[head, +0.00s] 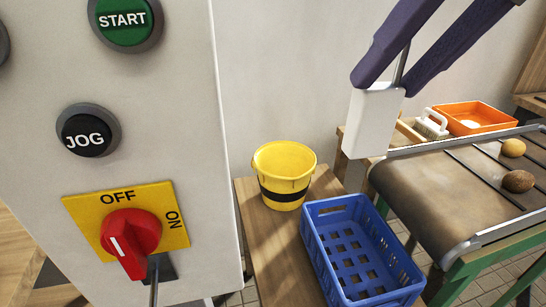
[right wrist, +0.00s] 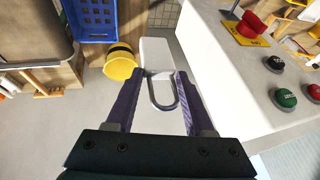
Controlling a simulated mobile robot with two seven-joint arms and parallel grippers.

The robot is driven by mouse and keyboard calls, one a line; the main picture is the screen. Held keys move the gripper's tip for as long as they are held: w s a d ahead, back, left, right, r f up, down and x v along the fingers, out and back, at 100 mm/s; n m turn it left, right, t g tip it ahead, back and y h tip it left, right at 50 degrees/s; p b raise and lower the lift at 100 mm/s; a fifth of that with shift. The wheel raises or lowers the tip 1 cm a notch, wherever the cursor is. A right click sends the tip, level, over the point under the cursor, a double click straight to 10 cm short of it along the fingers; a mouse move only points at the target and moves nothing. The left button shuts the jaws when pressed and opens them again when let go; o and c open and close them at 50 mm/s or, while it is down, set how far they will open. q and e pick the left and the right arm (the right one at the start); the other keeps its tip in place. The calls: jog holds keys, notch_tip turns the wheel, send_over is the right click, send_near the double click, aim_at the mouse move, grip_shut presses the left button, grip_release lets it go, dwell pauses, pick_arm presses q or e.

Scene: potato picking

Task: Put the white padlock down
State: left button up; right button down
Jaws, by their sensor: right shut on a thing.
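The white padlock (head: 373,122) hangs in the air, its body below the purple fingertips of my right gripper (head: 393,78). In the right wrist view the padlock's body (right wrist: 157,54) shows at the tips of the fingers, with its grey shackle (right wrist: 163,100) pointing back between them. My right gripper (right wrist: 159,76) is shut on the padlock. In the head view the padlock is above and beyond the blue crate, apart from any surface. My left gripper is not in view.
A yellow bucket (head: 283,165) and a blue crate (head: 322,233) stand on a wooden bench (head: 262,240). A conveyor (head: 430,185) with potatoes is at right, with an orange tray (head: 485,116) and a brush (head: 432,122) behind. A control panel (head: 190,100) with a red switch (head: 130,238) fills the left.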

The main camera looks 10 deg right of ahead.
jog(key=shift+n, duration=0.3)
jog(key=w+a+f+b, duration=0.1)
jog(key=w+f+b, duration=0.1)
jog(key=f+b, duration=0.7)
jog(key=w+f+b, duration=0.3)
jog(key=f+b, duration=0.7)
jog(key=f, duration=1.4)
jog(key=w+a+f+b, duration=0.1)
jog(key=w+f+b, duration=0.2)
jog(key=f+b, duration=0.7)
jog(key=shift+a+f, duration=0.2)
jog(key=shift+f, duration=1.55)
jog(key=shift+a+f, duration=0.15)
jog(key=shift+f, duration=1.6)
jog(key=shift+w, duration=0.1)
jog(key=shift+c, duration=1.3)
grip_release()
